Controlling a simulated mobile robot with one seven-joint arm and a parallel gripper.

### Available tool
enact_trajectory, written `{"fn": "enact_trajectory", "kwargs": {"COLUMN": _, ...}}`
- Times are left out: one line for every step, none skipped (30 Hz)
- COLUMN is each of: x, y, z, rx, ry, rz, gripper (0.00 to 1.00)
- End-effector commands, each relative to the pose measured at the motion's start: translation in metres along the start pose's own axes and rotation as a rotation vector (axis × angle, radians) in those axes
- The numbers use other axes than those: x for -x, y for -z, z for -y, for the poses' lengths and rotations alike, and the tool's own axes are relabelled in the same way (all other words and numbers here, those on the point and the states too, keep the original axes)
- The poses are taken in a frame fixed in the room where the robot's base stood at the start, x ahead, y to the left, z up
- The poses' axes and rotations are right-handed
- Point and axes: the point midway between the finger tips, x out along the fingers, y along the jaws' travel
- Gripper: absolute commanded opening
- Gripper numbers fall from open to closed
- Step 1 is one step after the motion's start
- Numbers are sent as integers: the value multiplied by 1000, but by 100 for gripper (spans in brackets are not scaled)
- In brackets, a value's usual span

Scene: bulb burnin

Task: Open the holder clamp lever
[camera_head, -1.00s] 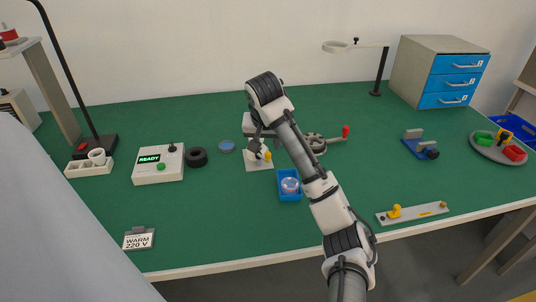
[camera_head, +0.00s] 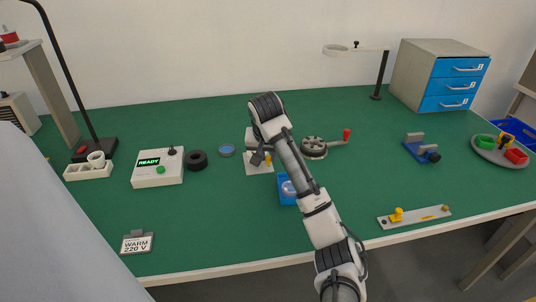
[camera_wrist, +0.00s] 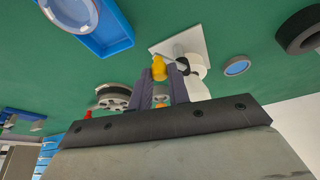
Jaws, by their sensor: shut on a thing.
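The holder has a white square base plate (camera_head: 260,170), which also shows in the wrist view (camera_wrist: 197,36). Its clamp lever has a yellow end (camera_head: 268,161), which also shows in the wrist view (camera_wrist: 158,68). My gripper (camera_head: 259,158) is low over the plate, beside the yellow end in the head view. In the wrist view its two dark fingers (camera_wrist: 161,84) are on either side of the lever, with the yellow end showing at their tips. They are shut on the lever. The pale holder body (camera_wrist: 196,68) stands beside the fingers. My arm hides part of the holder in the head view.
A blue tray (camera_head: 283,200) with a round lens stands close in front, partly behind my arm. A black ring (camera_head: 197,160) and a blue disc (camera_head: 226,150) lie left. A round fixture (camera_head: 313,147) with a red-knobbed handle (camera_head: 346,135) stands right. The front left table is mostly clear.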

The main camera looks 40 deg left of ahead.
Motion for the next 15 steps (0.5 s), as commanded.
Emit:
{"fn": "enact_trajectory", "kwargs": {"x": 0, "y": 0, "z": 0, "rx": 0, "ry": 0, "rz": 0, "gripper": 0}}
{"fn": "enact_trajectory", "kwargs": {"x": 0, "y": 0, "z": 0, "rx": 0, "ry": 0, "rz": 0, "gripper": 0}}
{"fn": "enact_trajectory", "kwargs": {"x": 0, "y": 0, "z": 0, "rx": 1, "ry": 0, "rz": 0, "gripper": 0}}
{"fn": "enact_trajectory", "kwargs": {"x": 0, "y": 0, "z": 0, "rx": 2, "ry": 1, "rz": 0, "gripper": 0}}
{"fn": "enact_trajectory", "kwargs": {"x": 0, "y": 0, "z": 0, "rx": 4, "ry": 2, "rz": 0, "gripper": 0}}
{"fn": "enact_trajectory", "kwargs": {"x": 0, "y": 0, "z": 0, "rx": 8, "ry": 3, "rz": 0, "gripper": 0}}
{"fn": "enact_trajectory", "kwargs": {"x": 1, "y": 1, "z": 0, "rx": 13, "ry": 5, "rz": 0, "gripper": 0}}
{"fn": "enact_trajectory", "kwargs": {"x": 1, "y": 1, "z": -1, "rx": 18, "ry": 8, "rz": 1, "gripper": 0}}
{"fn": "enact_trajectory", "kwargs": {"x": 1, "y": 1, "z": -1, "rx": 26, "ry": 12, "rz": 1, "gripper": 0}}
{"fn": "enact_trajectory", "kwargs": {"x": 1, "y": 1, "z": -2, "rx": 36, "ry": 15, "rz": 1, "gripper": 0}}
{"fn": "enact_trajectory", "kwargs": {"x": 1, "y": 2, "z": -2, "rx": 46, "ry": 20, "rz": 2, "gripper": 0}}
{"fn": "enact_trajectory", "kwargs": {"x": 1, "y": 2, "z": -3, "rx": 62, "ry": 27, "rz": 3, "gripper": 0}}
{"fn": "enact_trajectory", "kwargs": {"x": 1, "y": 3, "z": -3, "rx": 76, "ry": 33, "rz": 3, "gripper": 0}}
{"fn": "enact_trajectory", "kwargs": {"x": 1, "y": 4, "z": -4, "rx": 92, "ry": 40, "rz": 2, "gripper": 0}}
{"fn": "enact_trajectory", "kwargs": {"x": 1, "y": 5, "z": -5, "rx": 115, "ry": 50, "rz": 2, "gripper": 0}}
